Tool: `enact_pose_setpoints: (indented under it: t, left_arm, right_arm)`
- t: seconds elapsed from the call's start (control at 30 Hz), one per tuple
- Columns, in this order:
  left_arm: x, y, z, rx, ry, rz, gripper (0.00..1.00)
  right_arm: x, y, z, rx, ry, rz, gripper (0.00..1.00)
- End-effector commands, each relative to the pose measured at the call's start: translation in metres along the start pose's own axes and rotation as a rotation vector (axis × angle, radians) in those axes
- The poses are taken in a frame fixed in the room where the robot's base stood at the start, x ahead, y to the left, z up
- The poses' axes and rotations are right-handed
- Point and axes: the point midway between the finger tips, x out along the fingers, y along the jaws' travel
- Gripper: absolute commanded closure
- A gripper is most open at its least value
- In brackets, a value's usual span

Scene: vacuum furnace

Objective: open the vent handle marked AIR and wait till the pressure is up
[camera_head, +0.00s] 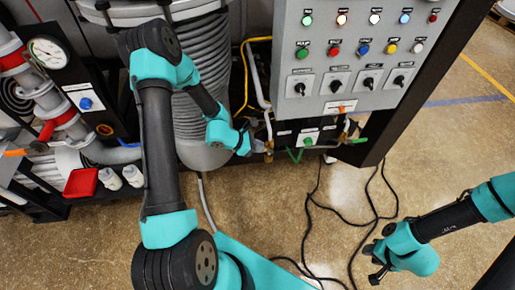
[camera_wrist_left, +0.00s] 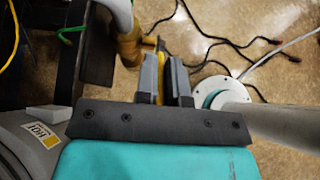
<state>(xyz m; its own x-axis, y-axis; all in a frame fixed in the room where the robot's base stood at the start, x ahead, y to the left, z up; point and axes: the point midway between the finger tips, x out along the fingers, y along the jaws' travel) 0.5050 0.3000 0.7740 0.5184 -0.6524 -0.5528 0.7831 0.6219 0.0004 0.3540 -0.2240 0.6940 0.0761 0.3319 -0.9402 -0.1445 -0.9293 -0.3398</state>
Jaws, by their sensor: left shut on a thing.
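My left gripper (camera_head: 261,147) is at the brass-coloured valve (camera_head: 269,155) on the pipework left of the control cabinet's lower edge. In the left wrist view its two grey fingers (camera_wrist_left: 166,80) are shut on a thin yellow handle (camera_wrist_left: 160,45) beside a brass fitting (camera_wrist_left: 129,48). The fingers hide much of the handle, and I cannot read an AIR mark on it. A round pressure gauge (camera_head: 47,53) with a white face is at the upper left; its reading is too small to tell. My right gripper (camera_head: 374,263) is open and empty above the floor, lower right.
The grey control cabinet (camera_head: 345,75) carries lamps, buttons and knobs. Below it are an orange handle (camera_head: 341,109) and a green handle (camera_head: 357,140). Black cables (camera_head: 335,210) lie on the floor. A red tray (camera_head: 81,182) and white bottles (camera_head: 110,179) are at left.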

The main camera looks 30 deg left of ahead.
Motion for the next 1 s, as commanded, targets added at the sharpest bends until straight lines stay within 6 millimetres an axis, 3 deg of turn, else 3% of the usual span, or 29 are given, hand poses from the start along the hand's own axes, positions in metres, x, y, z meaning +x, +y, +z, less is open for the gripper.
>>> enact_pose_setpoints:
  t: [0.5, 0.53, 0.77, 1.0]
  left_arm:
    - [0.0003, -0.0001, 0.0021, -0.001, 0.036, 0.000, 1.00]
    - [0.0003, -0.0001, 0.0021, -0.001, 0.035, 0.000, 0.89]
    - [0.0004, -0.0001, 0.0021, -0.001, 0.035, 0.000, 0.67]
    - [0.0003, 0.0000, 0.0022, 0.000, 0.035, 0.000, 0.65]
  right_arm:
    - [0.0000, 0.0000, 0.0000, 0.000, 0.000, 0.000, 0.63]
    - [0.0000, 0.0000, 0.0000, 0.000, 0.000, 0.000, 0.63]
    - [0.0000, 0.0000, 0.0000, 0.000, 0.000, 0.000, 0.63]
    - [0.0000, 0.0000, 0.0000, 0.000, 0.000, 0.000, 0.63]
